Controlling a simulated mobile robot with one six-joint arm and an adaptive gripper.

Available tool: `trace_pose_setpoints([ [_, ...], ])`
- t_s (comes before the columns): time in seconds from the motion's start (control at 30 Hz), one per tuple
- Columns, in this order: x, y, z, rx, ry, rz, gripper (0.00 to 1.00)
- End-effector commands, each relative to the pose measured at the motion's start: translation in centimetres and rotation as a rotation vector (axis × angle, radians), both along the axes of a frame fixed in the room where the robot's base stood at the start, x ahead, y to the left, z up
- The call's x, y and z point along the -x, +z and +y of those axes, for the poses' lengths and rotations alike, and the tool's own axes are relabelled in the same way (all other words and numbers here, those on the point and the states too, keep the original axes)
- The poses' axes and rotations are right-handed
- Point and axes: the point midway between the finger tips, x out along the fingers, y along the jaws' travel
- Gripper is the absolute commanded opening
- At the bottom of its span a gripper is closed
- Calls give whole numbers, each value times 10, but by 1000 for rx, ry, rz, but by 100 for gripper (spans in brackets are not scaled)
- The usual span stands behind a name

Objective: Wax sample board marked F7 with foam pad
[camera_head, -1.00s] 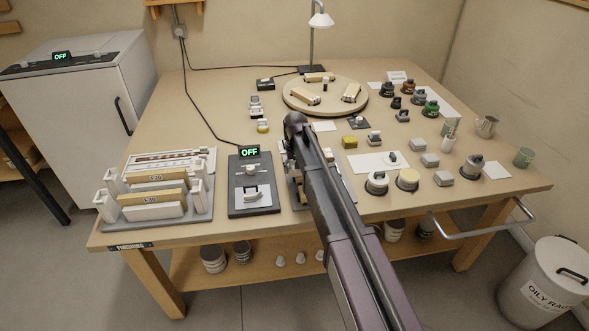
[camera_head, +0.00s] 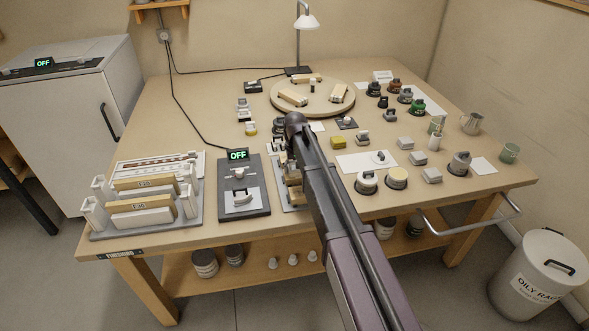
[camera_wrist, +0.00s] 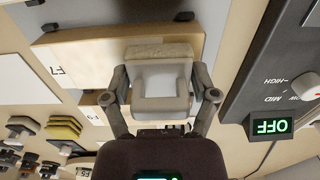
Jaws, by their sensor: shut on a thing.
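The sample board marked F7 (camera_wrist: 85,62) lies pale and flat in the wrist view, its label at the left end. My gripper (camera_wrist: 164,97) is shut on the foam pad (camera_wrist: 158,50), a pale block with a tan foam edge and a U-shaped white grip.
A switch box (camera_head: 243,190) reading OFF stands left of the fixture, close beside it in the wrist view. A rack (camera_head: 150,226) of boards is farther left. An open cream-topped tin (camera_head: 397,178) and a white-lidded tin (camera_head: 367,182) stand to the right.

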Motion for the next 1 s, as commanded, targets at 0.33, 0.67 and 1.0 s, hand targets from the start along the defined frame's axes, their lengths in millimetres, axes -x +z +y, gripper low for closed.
trace_pose_setpoints([
  [0.33, 0, -2, 0, 0, 0, 0, 38],
  [0.67, 3, -3, 12, 0, 1, 0, 38],
  [1.0, 9, -4, 33, -1, 2, 0, 38],
])
